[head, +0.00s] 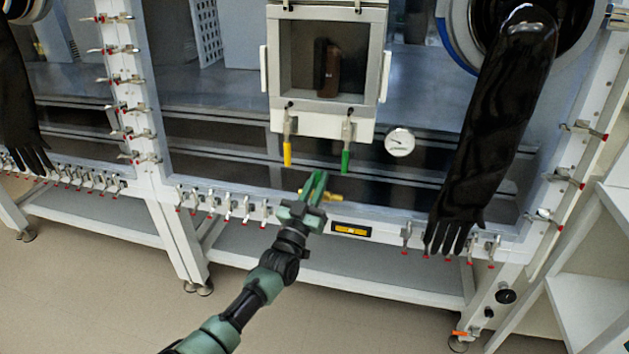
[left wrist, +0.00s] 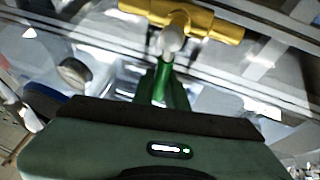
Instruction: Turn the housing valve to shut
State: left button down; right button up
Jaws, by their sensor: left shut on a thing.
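The housing valve shows in the head view as a small brass-yellow body (head: 331,195) on the front of the glovebox, partly hidden behind my gripper. In the left wrist view its yellow body (left wrist: 205,22) lies across the top, with a pale stem (left wrist: 172,42) in its middle. A green lever (left wrist: 162,78) runs from the stem toward my gripper. My left gripper (head: 315,184), with green fingers, is at the valve and shut on this lever. The fingers hide much of the lever. My right gripper is not in view.
An antechamber (head: 276,118) hangs above, with a yellow handle (head: 287,152) and a green handle (head: 346,160) below it, close to my fingers. A round gauge (head: 399,142) and a black glove (head: 490,140) are to the right. Red-tipped small valves (head: 229,207) line the lower rail.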

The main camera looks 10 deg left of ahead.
pick_arm(q)
jog(key=shift+d+f, duration=0.15)
jog(key=shift+f, duration=0.05)
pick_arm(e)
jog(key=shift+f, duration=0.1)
pick_arm(q)
jog(key=c, duration=1.4)
grip_release()
jog(key=shift+c, duration=0.2)
jog(key=shift+r, duration=0.1)
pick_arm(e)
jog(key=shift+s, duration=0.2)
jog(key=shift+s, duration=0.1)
